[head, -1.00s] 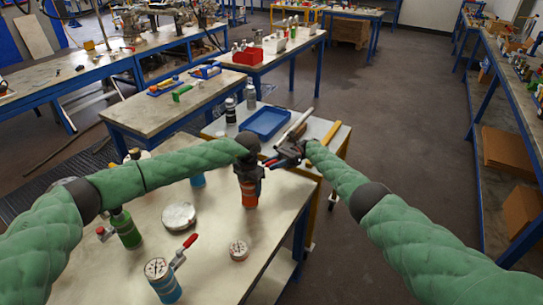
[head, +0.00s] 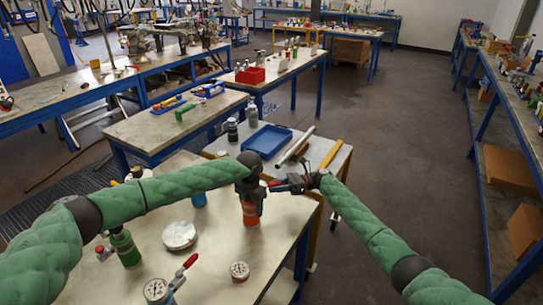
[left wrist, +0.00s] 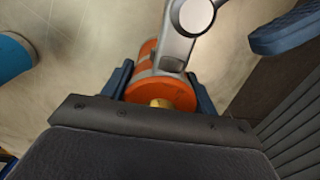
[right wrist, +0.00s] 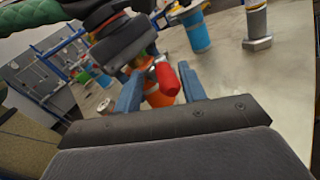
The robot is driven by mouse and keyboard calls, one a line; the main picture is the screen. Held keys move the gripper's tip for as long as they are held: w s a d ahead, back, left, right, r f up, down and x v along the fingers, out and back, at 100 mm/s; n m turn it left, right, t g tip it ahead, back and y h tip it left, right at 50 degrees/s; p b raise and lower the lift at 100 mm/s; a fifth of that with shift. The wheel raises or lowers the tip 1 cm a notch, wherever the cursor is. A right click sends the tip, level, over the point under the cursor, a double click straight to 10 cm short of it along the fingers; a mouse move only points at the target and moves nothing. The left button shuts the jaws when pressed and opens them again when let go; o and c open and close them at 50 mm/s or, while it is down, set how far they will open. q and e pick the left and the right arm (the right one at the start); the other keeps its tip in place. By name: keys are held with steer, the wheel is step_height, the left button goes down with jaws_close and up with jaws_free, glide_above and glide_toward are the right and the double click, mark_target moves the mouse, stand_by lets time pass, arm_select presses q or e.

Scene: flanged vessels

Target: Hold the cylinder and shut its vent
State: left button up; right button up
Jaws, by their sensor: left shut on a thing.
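The orange cylinder (head: 250,214) stands upright at the right part of the near table, its upper part hidden by my left gripper (head: 249,192). In the left wrist view my left gripper (left wrist: 155,88) is shut around the orange body (left wrist: 160,96), with a grey metal fitting above it. My right gripper (head: 279,185) comes in from the right at the height of the cylinder's top. In the right wrist view a red handle (right wrist: 167,78) lies between the open fingers of my right gripper (right wrist: 160,88), with gaps beside it. I cannot tell whether a finger touches it.
A green vessel (head: 124,247), a round metal lid (head: 180,235), a gauge (head: 239,270) and a gauge vessel with a red lever (head: 186,264) occupy the near table. A side table behind carries a blue tray (head: 266,140) and a white tube (head: 295,146).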

steer(key=s+d+m+t+h, duration=0.4)
steer(key=s+d+m+t, duration=0.45)
steer(key=s+t, duration=0.4)
steer(key=w+a+r+n+g+h, duration=0.1)
steer(key=a+r+g, duration=0.3)
steer(key=r, duration=0.6)
steer(key=w+a+r+n+g+h, duration=0.2)
steer(key=a+r+g, duration=0.3)
steer(key=r, duration=0.5)
steer(key=shift+w+a+n, duration=0.4)
steer(key=shift+a+n, duration=0.25)
steer(key=shift+a, duration=0.3)
stand_by(0.5)
steer(key=shift+h, duration=0.3)
